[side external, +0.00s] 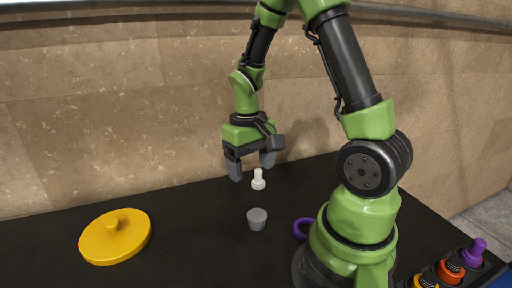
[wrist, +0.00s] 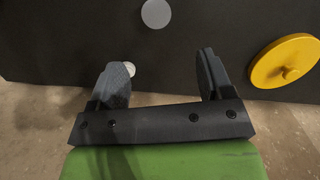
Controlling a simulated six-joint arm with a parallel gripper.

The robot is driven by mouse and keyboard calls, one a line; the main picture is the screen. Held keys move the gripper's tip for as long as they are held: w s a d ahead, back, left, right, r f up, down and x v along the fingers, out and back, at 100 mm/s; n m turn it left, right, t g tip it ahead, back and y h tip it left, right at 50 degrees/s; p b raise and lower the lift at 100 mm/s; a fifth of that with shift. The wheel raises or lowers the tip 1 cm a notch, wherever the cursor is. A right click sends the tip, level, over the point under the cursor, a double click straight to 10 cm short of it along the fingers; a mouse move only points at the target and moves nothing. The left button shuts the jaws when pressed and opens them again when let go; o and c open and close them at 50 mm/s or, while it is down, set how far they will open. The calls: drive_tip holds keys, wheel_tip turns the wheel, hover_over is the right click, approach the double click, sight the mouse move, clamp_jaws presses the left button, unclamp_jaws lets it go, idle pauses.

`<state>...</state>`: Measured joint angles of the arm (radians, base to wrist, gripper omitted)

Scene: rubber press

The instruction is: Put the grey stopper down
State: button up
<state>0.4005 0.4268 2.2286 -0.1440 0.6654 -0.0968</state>
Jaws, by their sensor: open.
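The grey stopper (side external: 257,218) stands on the black table, wide end up, near the middle of the side view. It also shows in the wrist view as a light grey disc (wrist: 156,13) at the top, beyond the fingertips. My gripper (side external: 252,172) is open and empty, above and behind the stopper and clear of it. In the wrist view its two dark fingers (wrist: 163,72) are spread wide with nothing between them.
A small white piece (side external: 258,180) stands just behind the stopper, below my gripper; my left finger partly hides it in the wrist view (wrist: 130,69). A yellow knobbed lid (side external: 115,238) lies at left. A purple ring (side external: 303,229) lies right, beside my base. A rack (side external: 462,265) holds coloured pieces at lower right.

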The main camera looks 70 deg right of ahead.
drive_tip(key=s+a+r+t, duration=0.2)
drive_tip(key=a+r, duration=0.2)
drive_tip(key=r, duration=0.1)
drive_tip(key=s+a+r+n+t+y, duration=0.1)
drive_tip(key=s+a+r+t, duration=0.1)
drive_tip(key=r, duration=0.4)
drive_tip(key=s+a+r+t, duration=0.3)
drive_tip(key=a+r+t, duration=0.1)
drive_tip(key=a+r, duration=0.1)
drive_tip(key=shift+a+r+n, duration=0.3)
drive_tip(key=shift+r+n, duration=0.1)
drive_tip(key=shift+r, duration=0.1)
